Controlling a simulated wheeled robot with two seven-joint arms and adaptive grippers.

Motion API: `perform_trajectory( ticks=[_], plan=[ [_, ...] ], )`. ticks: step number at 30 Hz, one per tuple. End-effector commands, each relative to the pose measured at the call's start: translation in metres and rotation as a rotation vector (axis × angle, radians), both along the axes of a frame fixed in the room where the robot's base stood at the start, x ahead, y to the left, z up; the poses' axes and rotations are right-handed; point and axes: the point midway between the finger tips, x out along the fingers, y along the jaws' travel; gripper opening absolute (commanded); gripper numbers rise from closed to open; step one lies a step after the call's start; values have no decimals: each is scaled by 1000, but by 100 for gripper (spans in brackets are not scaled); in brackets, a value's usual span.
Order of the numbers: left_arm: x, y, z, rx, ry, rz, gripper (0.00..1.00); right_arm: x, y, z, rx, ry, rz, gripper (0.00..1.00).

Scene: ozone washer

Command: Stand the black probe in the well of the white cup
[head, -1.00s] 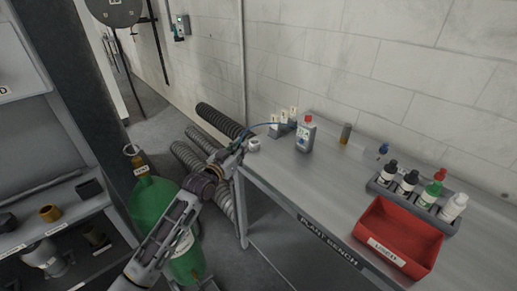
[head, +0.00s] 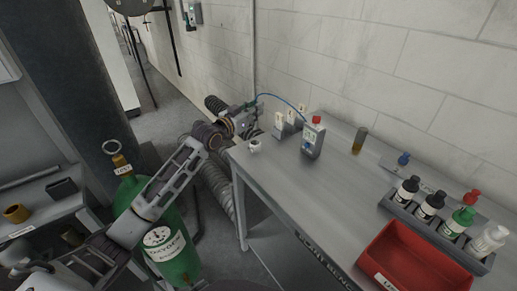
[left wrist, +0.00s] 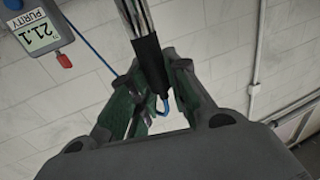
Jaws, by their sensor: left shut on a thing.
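The black probe (left wrist: 149,62) is between the green-padded fingers of my left gripper (left wrist: 150,95) in the left wrist view. A bright metal shaft extends from its black grip, and a blue cable leaves its other end. In the head view my left gripper (head: 250,118) is above and slightly left of the white cup (head: 255,146), apart from it. The probe itself is hard to make out there. The cup stands near the bench's left end; its well is too small to see clearly. My right gripper is not in view.
The blue cable arches to a grey meter (head: 312,140) with a red top on the bench (head: 285,172). Small white-labelled blocks (head: 285,124) stand behind the cup. A brown vial (head: 359,140), a bottle rack and a red bin (head: 412,262) are farther right. A green cylinder (head: 125,195) stands left.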

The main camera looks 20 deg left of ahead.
Motion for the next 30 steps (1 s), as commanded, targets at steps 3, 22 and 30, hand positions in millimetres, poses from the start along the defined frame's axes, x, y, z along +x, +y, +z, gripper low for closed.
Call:
perform_trajectory(
  ticks=[3, 22, 30],
  plan=[
    [0, 0, 0, 0, 0, 0, 0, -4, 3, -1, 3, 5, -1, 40],
    [0, 0, -38, 0, 3, 0, 0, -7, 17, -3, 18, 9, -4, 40],
    [0, 0, -50, 0, 1, 0, 0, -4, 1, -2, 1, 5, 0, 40]
  ],
)
